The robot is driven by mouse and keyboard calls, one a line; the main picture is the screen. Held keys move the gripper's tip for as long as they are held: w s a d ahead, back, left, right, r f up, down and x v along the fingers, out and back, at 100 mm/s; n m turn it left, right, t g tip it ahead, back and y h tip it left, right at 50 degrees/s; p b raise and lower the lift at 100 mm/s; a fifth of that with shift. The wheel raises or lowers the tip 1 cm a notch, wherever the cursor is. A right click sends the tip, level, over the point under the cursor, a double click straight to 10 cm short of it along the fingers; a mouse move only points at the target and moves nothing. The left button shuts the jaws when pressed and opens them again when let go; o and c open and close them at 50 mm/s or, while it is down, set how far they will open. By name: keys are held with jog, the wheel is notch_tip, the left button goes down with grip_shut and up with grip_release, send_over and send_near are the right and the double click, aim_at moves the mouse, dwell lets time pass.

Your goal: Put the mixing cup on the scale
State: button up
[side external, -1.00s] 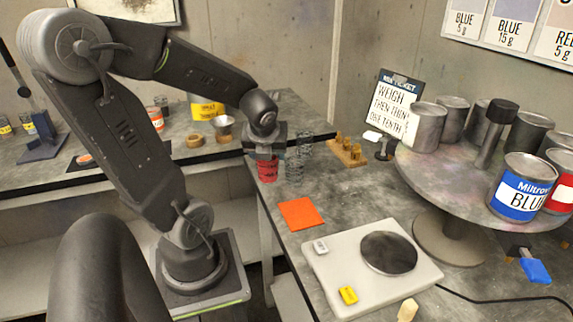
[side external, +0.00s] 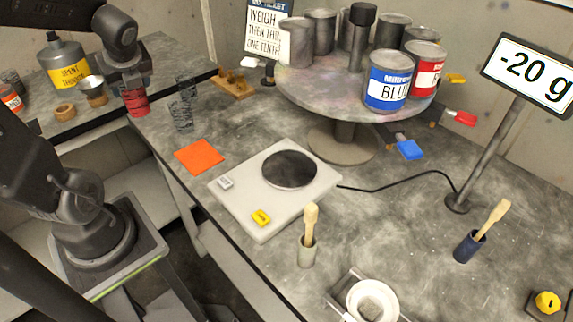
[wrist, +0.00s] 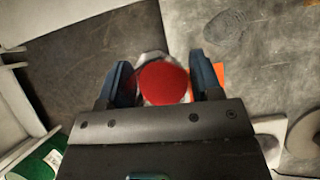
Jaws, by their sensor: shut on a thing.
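The mixing cup (side external: 136,103), a clear cup with red contents, is near the left edge of the workbench. My gripper (side external: 128,82) is above and around it, shut on its sides. In the wrist view the cup's round red contents (wrist: 163,83) sit between the two fingers of my gripper (wrist: 162,72). I cannot tell whether the cup's base touches the bench. The scale (side external: 240,197), a white box with a round dark pan (side external: 289,168), stands to the right and nearer the camera. Its pan is empty.
Clear cups (side external: 181,115) stand just right of my gripper. An orange square (side external: 200,156) lies between them and the scale. A round stand (side external: 300,95) with several paint cans is behind the scale. A brush holder (side external: 307,250) stands in front of the scale.

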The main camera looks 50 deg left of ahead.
jog(key=w+a+r+n+g+h, duration=0.3)
jog(key=w+n+h, duration=0.25)
jog(key=n, duration=0.75)
jog(key=w+a+r+n+g+h, duration=0.25)
jog(key=w+a+n+h, duration=0.35)
jog(key=n, duration=0.8)
jog(key=w+d+f+n+t+y, duration=0.2)
jog(key=w+d+f+n+t, duration=0.15)
jog(key=d+n, duration=0.8)
jog(key=w+d+f+n+t+y, duration=0.3)
jog(key=d+n, duration=0.5)
jog(key=d, duration=0.7)
jog(key=w+d+f+n+t+y, duration=0.1)
jog(key=w+d+f+n+t, duration=0.3)
jog(key=d+n, duration=0.7)
jog(key=shift+m+t+h, duration=0.35)
jog(key=shift+m+t, duration=0.25)
jog(key=shift+m, duration=0.25)
jog(key=shift+s+d+f, duration=0.25)
jog(key=shift+d+f, duration=0.1)
jog(key=shift+f, duration=0.35)
jog(key=shift+s+d+f, duration=0.2)
jog(key=shift+d+f, duration=0.15)
jog(key=shift+f, duration=0.35)
jog(key=shift+s+d+f, duration=0.25)
jog(key=shift+d+f, duration=0.1)
jog(key=shift+f, duration=0.35)
